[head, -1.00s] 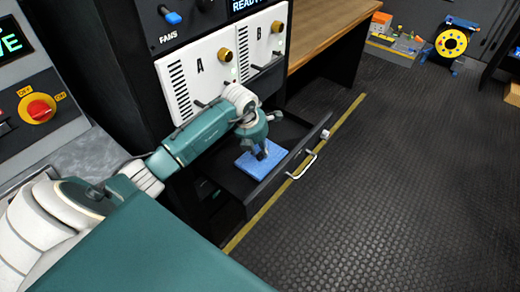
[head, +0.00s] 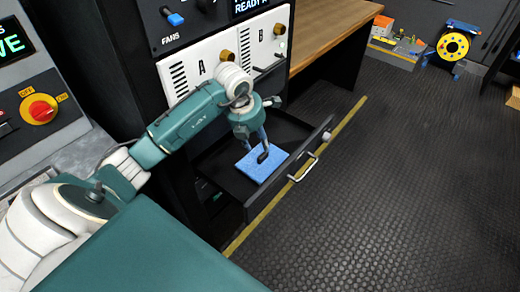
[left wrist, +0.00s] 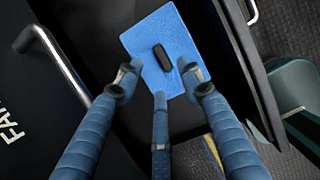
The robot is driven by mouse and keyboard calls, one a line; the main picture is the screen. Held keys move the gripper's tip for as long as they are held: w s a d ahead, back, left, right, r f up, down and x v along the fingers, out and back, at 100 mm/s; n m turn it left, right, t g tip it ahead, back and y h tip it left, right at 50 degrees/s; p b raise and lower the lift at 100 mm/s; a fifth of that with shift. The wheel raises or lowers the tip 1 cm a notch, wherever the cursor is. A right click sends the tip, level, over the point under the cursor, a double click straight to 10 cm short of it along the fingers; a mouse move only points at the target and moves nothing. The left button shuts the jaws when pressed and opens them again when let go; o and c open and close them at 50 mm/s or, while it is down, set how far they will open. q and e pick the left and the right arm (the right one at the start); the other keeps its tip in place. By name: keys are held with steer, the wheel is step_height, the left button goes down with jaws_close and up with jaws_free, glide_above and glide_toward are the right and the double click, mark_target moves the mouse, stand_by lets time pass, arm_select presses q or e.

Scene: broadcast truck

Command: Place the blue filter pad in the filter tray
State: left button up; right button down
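The blue filter pad (head: 254,170) lies flat in an open black drawer (head: 291,133) below the white A and B panels; I take this drawer for the filter tray. In the left wrist view the pad (left wrist: 184,32) has a dark oval grip (left wrist: 162,57) on top. My left gripper (head: 256,151) is above the pad, pointing down. In the left wrist view its fingers (left wrist: 163,84) are spread, with nothing between them, and the grip shows beyond the tips. Whether a fingertip touches the pad I cannot tell. My right gripper is in neither view.
The drawer front carries a metal handle (head: 303,167) and stands out over the dark floor. A wooden counter (head: 330,30) is behind it. A yellow floor line (head: 345,120) runs past the drawer. The floor to the right is clear up to a yellow reel (head: 453,46).

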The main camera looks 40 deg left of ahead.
arm_select(q)
steer(key=shift+v, duration=2.3)
